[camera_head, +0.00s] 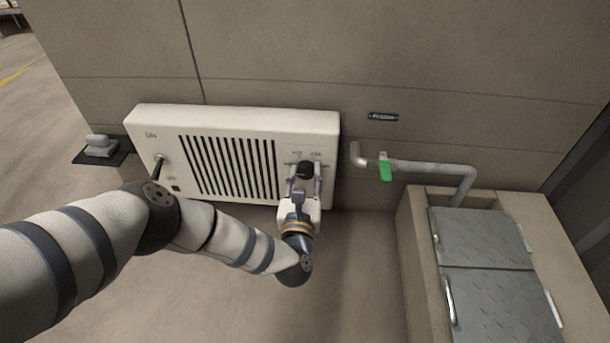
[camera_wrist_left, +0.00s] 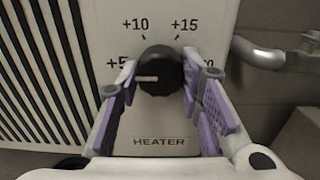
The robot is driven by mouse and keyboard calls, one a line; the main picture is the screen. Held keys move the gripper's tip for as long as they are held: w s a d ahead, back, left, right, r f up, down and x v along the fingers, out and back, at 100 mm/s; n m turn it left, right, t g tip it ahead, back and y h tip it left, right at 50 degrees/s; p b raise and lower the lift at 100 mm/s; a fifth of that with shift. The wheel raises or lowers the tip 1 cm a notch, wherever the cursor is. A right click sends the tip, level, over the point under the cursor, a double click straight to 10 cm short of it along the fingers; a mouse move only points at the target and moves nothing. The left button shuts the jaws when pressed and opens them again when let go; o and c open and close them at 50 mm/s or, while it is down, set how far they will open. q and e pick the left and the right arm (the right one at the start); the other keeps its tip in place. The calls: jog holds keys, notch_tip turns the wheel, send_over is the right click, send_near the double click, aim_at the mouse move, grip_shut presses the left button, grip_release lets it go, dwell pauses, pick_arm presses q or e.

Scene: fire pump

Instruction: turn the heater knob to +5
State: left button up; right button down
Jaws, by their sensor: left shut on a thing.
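The heater knob (camera_wrist_left: 160,70) is round and black, on the right end of a white wall heater (camera_head: 150,125). In the left wrist view its white pointer mark lies level and points left. The +5 label (camera_wrist_left: 116,63) is to the left, partly hidden by a finger; the mark sits slightly lower than this label. The +10 and +15 labels are above. My left gripper (camera_head: 304,178) is shut on the knob, with one purple-padded finger on each side in the left wrist view (camera_wrist_left: 160,90). My right gripper is not in view.
A lever switch (camera_head: 157,166) with ON and OFF labels is on the heater's left end, close to my left arm. A pipe with a green handle (camera_head: 385,167) runs along the wall at right. A box with metal lids (camera_head: 480,240) stands at lower right.

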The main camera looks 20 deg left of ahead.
pick_arm(q)
jog(key=o, duration=1.2)
jog(key=shift+c, duration=0.2)
jog(key=shift+s, duration=0.1)
jog(key=v, duration=1.2)
jog(key=shift+r, duration=0.1)
